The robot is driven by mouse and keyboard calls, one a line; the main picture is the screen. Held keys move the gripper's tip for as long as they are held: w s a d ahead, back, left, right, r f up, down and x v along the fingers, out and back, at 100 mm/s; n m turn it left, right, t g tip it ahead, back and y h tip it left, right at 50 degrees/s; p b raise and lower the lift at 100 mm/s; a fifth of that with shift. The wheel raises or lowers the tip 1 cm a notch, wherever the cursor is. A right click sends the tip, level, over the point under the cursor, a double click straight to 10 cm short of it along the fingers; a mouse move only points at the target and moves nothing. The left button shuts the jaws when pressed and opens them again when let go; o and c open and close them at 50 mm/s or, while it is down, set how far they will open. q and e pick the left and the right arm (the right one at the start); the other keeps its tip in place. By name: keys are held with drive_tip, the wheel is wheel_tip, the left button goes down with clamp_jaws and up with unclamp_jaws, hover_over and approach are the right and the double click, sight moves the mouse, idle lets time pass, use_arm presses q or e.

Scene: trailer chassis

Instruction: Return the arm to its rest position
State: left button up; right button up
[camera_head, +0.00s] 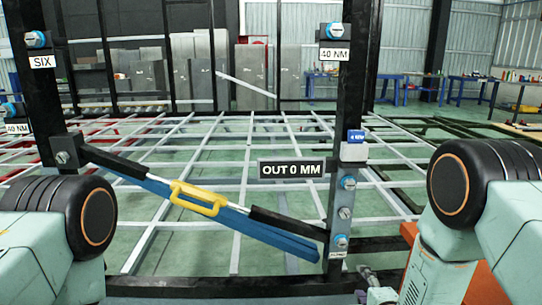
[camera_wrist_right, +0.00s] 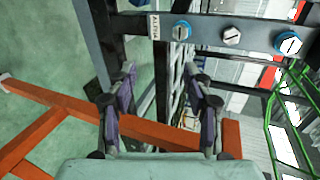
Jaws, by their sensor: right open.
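My right arm (camera_head: 445,255) comes in at the right of the head view, bent, with a black and orange joint. My right gripper (camera_head: 368,284) shows small and low beside the foot of the right black post. In the right wrist view my right gripper (camera_wrist_right: 164,95) has its two purple-grey fingers apart with nothing between them.
A black frame with a right post (camera_head: 350,105) and left post (camera_head: 42,95) stands ahead, carrying bolts and labels. A blue diagonal bar (camera_head: 270,232) with a yellow handle (camera_head: 198,197) spans between them. A grey lattice chassis (camera_head: 205,150) lies behind. Blue tables (camera_head: 470,88) stand far right.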

drive_tip(key=s+f+n+g, duration=0.4)
drive_tip(key=s+f+n, duration=0.15)
drive_tip(key=s, duration=0.35)
drive_tip(key=s+f+n+g, duration=0.3)
drive_tip(key=s+f+n, duration=0.2)
drive_tip(key=s+n, duration=0.3)
drive_tip(key=s+n+g+p, duration=0.2)
drive_tip(key=s+n+g, duration=0.2)
drive_tip(key=s, duration=1.9)
drive_tip(key=g, duration=0.3)
drive_tip(key=shift+s+f, duration=0.2)
drive_tip(key=shift+f, duration=0.05)
